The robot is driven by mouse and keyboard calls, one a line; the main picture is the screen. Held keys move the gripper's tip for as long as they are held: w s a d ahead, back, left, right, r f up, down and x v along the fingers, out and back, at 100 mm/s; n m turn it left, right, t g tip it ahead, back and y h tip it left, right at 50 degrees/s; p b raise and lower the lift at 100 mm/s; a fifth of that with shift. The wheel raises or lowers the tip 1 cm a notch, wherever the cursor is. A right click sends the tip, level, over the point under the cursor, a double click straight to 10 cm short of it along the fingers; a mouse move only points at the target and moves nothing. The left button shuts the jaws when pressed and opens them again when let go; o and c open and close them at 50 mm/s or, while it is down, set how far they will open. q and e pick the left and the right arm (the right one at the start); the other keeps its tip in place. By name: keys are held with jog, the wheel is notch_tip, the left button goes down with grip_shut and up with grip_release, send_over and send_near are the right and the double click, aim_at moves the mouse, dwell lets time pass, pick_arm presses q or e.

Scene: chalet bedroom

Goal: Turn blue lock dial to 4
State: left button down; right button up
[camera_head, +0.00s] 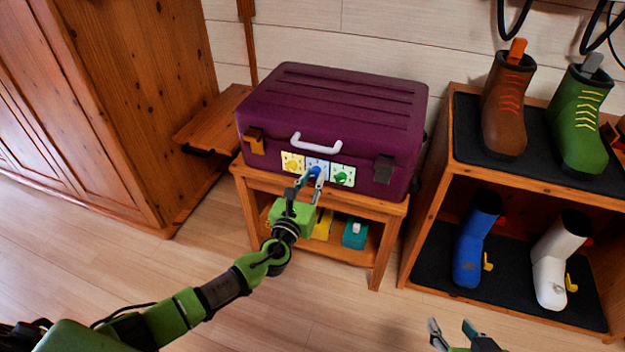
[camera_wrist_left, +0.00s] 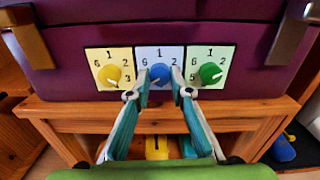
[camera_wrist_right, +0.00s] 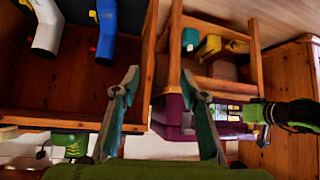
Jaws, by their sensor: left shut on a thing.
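A purple suitcase (camera_head: 335,110) lies on a low wooden stand. Its front has three numbered dials: yellow (camera_wrist_left: 110,75), blue (camera_wrist_left: 160,75) and green (camera_wrist_left: 210,73). My left gripper (camera_head: 314,175) is shut on the blue dial, with a fingertip on each side of it in the left wrist view. Around the blue dial 1 shows at the top, 6 at left and 2 at right; the fingers hide its lower numbers, and its pointer is hard to make out. My right gripper (camera_head: 451,324) is open and empty, low at the right, away from the suitcase.
Yellow and teal items (camera_head: 355,232) sit on the stand's lower shelf. A wooden shelf unit (camera_head: 430,200) with several boots stands at right. A wooden cabinet (camera_head: 120,90) and a small wooden ledge (camera_head: 210,130) are at left. The floor in front (camera_head: 330,310) is clear.

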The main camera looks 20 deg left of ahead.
pick_arm(q)
jog(key=n+b, duration=0.2)
jog(key=n, duration=0.1)
jog(key=shift+f+n, duration=0.15)
jog(key=shift+n, duration=0.25)
pick_arm(e)
jog(key=w+a+r+t+y, duration=0.2)
jog(key=w+a+r+t, duration=0.1)
jog(key=w+r+t, duration=0.4)
pick_arm(q)
jog(key=n+b, duration=0.2)
jog(key=n, duration=0.3)
jog(key=shift+n, duration=0.4)
jog(key=shift+r+n+b, duration=0.2)
jog(key=shift+n+b, duration=0.15)
jog(key=shift+n, duration=0.55)
pick_arm(e)
notch_tip(320, 180, up, 16)
jog(key=a+t+y, duration=0.1)
jog(key=t+y, duration=0.1)
jog(key=t, duration=0.3)
jog(key=shift+s+a+f+t, duration=0.2)
jog(key=shift+s+a+t, duration=0.15)
jog(key=shift+s, duration=0.1)
pick_arm(q)
jog(key=c, duration=1.8)
grip_release()
jog(key=s, duration=1.2)
jog(key=shift+a, duration=0.15)
